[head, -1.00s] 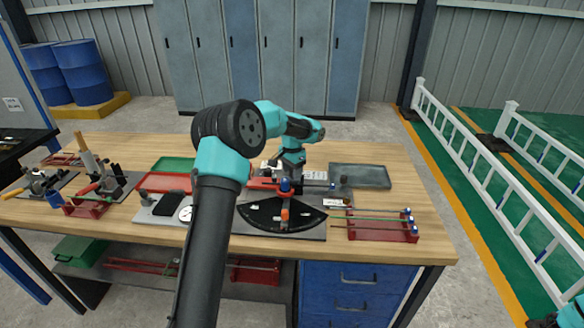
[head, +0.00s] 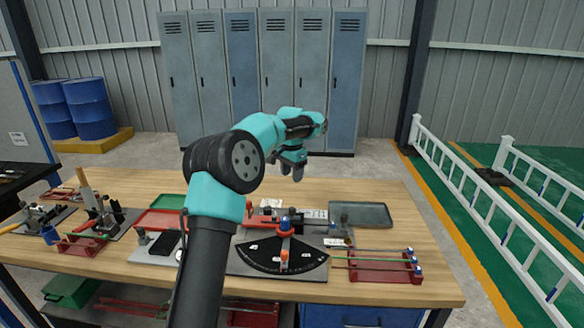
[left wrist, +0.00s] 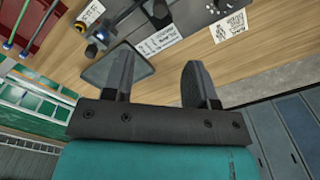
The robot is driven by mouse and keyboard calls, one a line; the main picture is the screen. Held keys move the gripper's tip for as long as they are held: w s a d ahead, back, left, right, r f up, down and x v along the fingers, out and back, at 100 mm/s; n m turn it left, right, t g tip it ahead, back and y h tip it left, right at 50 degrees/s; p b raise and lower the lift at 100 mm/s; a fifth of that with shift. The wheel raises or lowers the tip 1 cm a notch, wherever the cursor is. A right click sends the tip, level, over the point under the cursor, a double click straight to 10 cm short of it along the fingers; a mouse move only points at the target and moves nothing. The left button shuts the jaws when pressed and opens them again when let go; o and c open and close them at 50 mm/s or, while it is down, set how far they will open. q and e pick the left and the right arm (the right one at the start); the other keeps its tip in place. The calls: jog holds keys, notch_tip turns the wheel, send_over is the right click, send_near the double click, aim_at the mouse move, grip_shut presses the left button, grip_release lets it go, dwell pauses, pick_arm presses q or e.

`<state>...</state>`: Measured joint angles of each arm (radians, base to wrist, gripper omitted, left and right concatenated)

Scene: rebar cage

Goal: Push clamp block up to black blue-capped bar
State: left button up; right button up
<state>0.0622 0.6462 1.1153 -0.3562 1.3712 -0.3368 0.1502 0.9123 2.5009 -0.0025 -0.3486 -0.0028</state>
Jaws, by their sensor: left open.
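My left gripper (head: 293,174) is raised above the back of the workbench, fingers pointing down, open and empty. Its two spread fingers also show in the left wrist view (left wrist: 160,84), with nothing between them. The bending fixture (head: 284,250) with a black fan-shaped plate stands below it. A short dark bar with a blue end (head: 330,224) lies at the fixture's right, apart from the gripper. In the left wrist view a blue cap (left wrist: 91,51) shows by the tray. The clamp block is too small to pick out surely. My right gripper is out of view.
A grey tray (head: 361,207) lies behind the fixture's right side. A red rack (head: 385,273) holding bars stands at the front right. Red and green trays, a phone and more fixtures (head: 92,232) fill the left. Free wood lies at the back right.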

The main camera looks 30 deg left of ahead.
pick_arm(q)
notch_tip(320, 180, up, 2)
jog(key=shift+r, duration=0.2)
dwell(0.4)
